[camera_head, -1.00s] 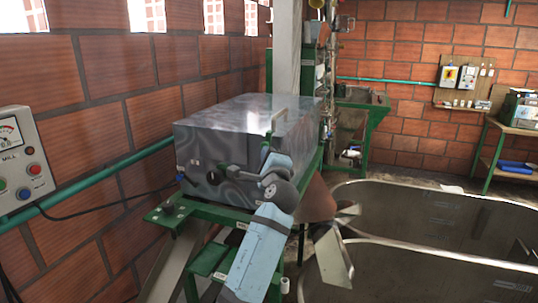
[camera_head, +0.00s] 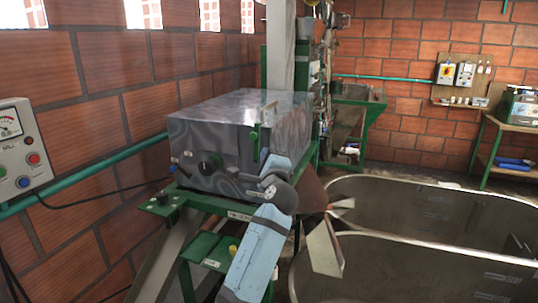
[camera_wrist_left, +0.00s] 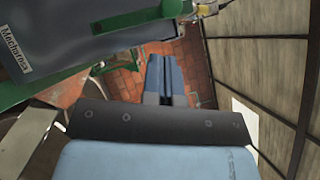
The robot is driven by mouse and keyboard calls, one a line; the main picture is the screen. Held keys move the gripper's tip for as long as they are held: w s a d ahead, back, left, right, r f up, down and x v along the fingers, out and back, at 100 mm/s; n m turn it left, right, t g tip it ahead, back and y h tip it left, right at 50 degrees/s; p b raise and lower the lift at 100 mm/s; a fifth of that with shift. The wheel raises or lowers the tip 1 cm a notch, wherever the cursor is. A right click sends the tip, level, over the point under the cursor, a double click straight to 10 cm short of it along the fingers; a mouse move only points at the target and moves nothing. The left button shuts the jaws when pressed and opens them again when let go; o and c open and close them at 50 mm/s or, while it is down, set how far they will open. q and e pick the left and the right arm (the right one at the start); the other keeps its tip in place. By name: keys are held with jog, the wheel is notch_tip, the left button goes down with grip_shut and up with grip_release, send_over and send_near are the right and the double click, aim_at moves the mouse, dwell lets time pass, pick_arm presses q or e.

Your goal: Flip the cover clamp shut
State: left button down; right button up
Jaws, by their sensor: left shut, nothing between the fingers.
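The grey metal cover (camera_head: 225,125) is a box on the green machine frame, left of centre in the head view. A green upright piece that looks like the cover clamp (camera_head: 254,140) stands at its right front edge; I cannot tell how it is latched. My left arm reaches up to this corner and hides part of it. In the left wrist view my left gripper (camera_wrist_left: 166,64) has its two blue fingers side by side, shut and empty. They point past the machine's side over the brick-coloured floor. The clamp is not clearly seen there. My right gripper is not in view.
A control panel (camera_head: 20,150) is on the brick wall at left. A dark knob (camera_head: 210,166) is on the cover's front. Large grey tanks (camera_head: 400,265) fill the lower right. In the wrist view a labelled machine body (camera_wrist_left: 80,35) is close at left.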

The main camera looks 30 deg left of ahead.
pick_arm(q)
jog(key=b+v, duration=0.1)
jog(key=v, duration=0.7)
jog(key=shift+s+f+b, duration=0.35)
jog(key=shift+b, duration=0.05)
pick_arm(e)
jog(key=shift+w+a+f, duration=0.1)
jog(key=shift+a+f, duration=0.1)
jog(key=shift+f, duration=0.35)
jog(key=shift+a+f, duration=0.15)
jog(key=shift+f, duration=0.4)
pick_arm(q)
jog(key=shift+d, duration=0.1)
